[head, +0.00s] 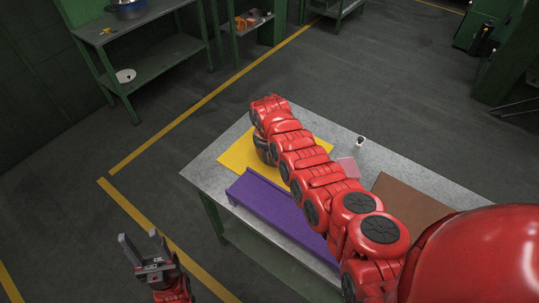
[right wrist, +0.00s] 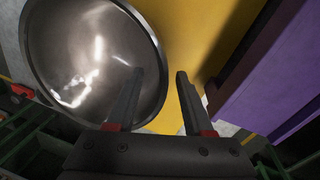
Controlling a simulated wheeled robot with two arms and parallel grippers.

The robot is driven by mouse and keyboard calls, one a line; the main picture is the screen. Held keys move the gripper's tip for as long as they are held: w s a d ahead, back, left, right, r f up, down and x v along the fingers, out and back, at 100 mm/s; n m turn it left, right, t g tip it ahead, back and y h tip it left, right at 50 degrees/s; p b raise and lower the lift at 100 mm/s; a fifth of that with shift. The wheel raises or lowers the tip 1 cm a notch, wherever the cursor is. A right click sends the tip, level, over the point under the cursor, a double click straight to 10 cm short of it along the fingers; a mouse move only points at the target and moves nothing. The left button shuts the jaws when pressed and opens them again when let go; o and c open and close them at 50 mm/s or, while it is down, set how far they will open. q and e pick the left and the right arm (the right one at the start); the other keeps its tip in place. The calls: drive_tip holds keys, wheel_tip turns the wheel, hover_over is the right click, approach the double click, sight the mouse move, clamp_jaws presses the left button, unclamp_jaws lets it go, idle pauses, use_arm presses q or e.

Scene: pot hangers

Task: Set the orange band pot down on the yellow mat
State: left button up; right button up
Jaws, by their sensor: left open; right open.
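A shiny steel pot (right wrist: 85,55) rests on the yellow mat (right wrist: 192,30), filling the left of the right wrist view. Its open top faces the camera; no orange band shows. In the head view, a dark part of the pot (head: 263,151) shows beside my right arm on the yellow mat (head: 238,151). My right gripper (right wrist: 160,73) is open around the pot's rim, with one finger over the inside and the other outside the wall. My arm hides this gripper in the head view. My left gripper (head: 142,250) is open and empty, off the table at lower left.
A long purple piece (head: 280,213) lies along the table's (head: 205,172) near side, close to the yellow mat. A brown mat (head: 410,207), a pink piece (head: 348,167) and a small white-and-black item (head: 360,141) are further right. Green shelves (head: 150,68) stand at the back left.

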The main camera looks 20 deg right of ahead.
wheel_tip(320, 180, up, 23)
drive_tip(key=s+a+p, duration=0.1)
drive_tip(key=p, duration=0.7)
drive_tip(key=shift+s, duration=0.3)
drive_tip(key=shift+a, duration=0.1)
